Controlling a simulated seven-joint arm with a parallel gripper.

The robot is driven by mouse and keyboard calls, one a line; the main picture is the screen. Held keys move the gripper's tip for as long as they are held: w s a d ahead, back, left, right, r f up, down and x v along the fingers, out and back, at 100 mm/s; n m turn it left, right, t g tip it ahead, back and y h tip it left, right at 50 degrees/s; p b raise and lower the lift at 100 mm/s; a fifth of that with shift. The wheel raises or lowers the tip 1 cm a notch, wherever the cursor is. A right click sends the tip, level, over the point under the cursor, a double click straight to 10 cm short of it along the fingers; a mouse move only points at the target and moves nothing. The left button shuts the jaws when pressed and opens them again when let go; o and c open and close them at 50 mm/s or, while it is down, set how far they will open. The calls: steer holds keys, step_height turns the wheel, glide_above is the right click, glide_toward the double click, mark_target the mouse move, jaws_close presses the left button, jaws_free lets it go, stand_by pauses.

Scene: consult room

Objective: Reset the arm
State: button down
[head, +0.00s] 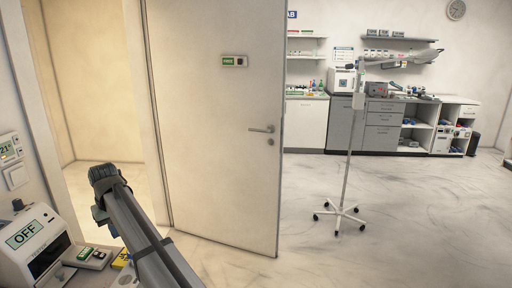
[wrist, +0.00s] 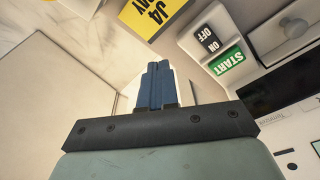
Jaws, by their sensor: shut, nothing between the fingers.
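My gripper shows in the wrist view (wrist: 158,68), with its two blue fingers side by side and touching. It is shut and holds nothing. In the wrist view the fingers point toward a pale surface, with a switch box at the upper right. In the head view my arm reaches up from the bottom edge, left of the middle, in front of the doorway; the fingers cannot be made out there.
A device with an OFF display (head: 26,236) stands at the lower left, beside a small switch box (head: 93,257) and a yellow sign (head: 122,258). A door (head: 220,130) stands ajar behind my arm. A wheeled stand (head: 346,160) stands on open floor at right.

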steer(key=w+d+f+m, duration=0.3)
steer(key=w+d+f, duration=0.6)
steer(key=d+f, duration=0.35)
steer(key=s+d+f+m+g+h, duration=0.1)
steer(key=s+d+f, duration=0.2)
steer(key=d+f, duration=1)
steer(key=s+d+f+m+g+h, duration=0.1)
steer(key=s+d+f+m+g, duration=0.15)
steer(key=d+f, duration=1.1)
steer(key=s+d+f+m+g, duration=0.1)
steer(key=s+d+f, duration=1.2)
steer(key=s+d, duration=0.25)
steer(key=s+d+f+m+g, duration=0.1)
steer(key=s+d, duration=0.5)
steer(key=s, duration=0.6)
steer(key=s+d+f+m+g, duration=0.2)
steer(key=s+d+f, duration=0.2)
steer(key=s, duration=0.8)
steer(key=shift+d+f, duration=0.2)
steer(key=shift+d, duration=0.9)
